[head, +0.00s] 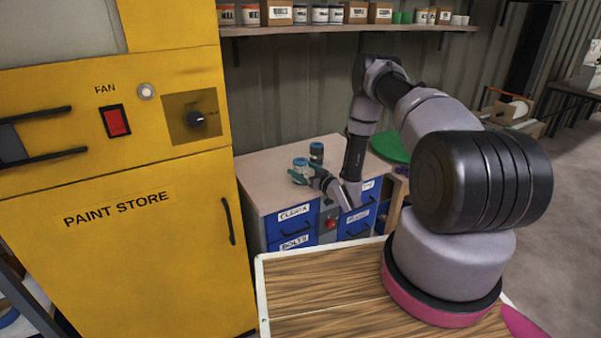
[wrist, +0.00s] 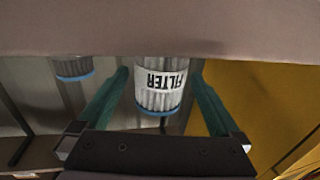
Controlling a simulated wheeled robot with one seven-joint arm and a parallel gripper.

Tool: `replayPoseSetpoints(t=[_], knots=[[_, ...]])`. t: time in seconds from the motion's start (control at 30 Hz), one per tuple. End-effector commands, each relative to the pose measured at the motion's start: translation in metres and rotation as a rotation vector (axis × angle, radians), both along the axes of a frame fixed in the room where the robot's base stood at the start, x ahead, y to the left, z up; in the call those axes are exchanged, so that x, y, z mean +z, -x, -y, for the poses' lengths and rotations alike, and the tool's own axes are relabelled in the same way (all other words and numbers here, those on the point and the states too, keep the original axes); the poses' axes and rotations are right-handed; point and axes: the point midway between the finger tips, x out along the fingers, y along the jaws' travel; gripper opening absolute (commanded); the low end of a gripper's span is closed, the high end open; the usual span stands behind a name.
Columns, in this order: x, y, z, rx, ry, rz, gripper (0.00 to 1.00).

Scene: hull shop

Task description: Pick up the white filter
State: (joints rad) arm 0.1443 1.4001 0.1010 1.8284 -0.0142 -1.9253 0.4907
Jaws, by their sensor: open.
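The white filter (wrist: 160,88) is a pleated cylinder with a white label reading FILTER and a blue end ring. It appears upside down in the wrist view. In the head view it is the pale canister (head: 300,164) on the cabinet top. My gripper (head: 306,177) is low over that top, reaching toward it. In the wrist view, my gripper (wrist: 161,78) is open, with one green finger on each side of the filter. Gaps show between the fingers and the filter.
A darker grey filter (head: 316,152) with a blue ring stands just behind; it also shows in the wrist view (wrist: 73,68). The cabinet top (head: 275,168) is otherwise mostly clear. A yellow paint store cabinet (head: 120,225) stands at left. A loaded shelf (head: 345,28) hangs above.

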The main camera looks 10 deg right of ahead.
Motion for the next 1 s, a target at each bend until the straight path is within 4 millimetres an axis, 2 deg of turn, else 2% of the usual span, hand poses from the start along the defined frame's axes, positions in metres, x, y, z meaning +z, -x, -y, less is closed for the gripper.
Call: replayPoseSetpoints(t=[0.13, 0.37, 0.4, 0.47, 0.6, 0.63, 0.87, 1.0], knots=[[0.000, -0.012, -0.007, 0.001, -0.001, 0.000, 1.00], [0.000, -0.014, -0.007, -0.001, -0.001, 0.000, 1.00], [0.000, -0.014, -0.007, -0.001, -0.001, 0.000, 0.92], [0.000, -0.014, -0.007, -0.001, -0.001, 0.000, 0.69], [0.000, -0.013, -0.007, -0.001, -0.001, 0.000, 0.16], [0.000, -0.014, -0.007, -0.001, -0.001, 0.000, 0.12], [0.002, -0.014, -0.007, -0.001, -0.001, 0.000, 0.12], [0.011, -0.014, -0.007, -0.001, -0.001, 0.000, 0.12]])
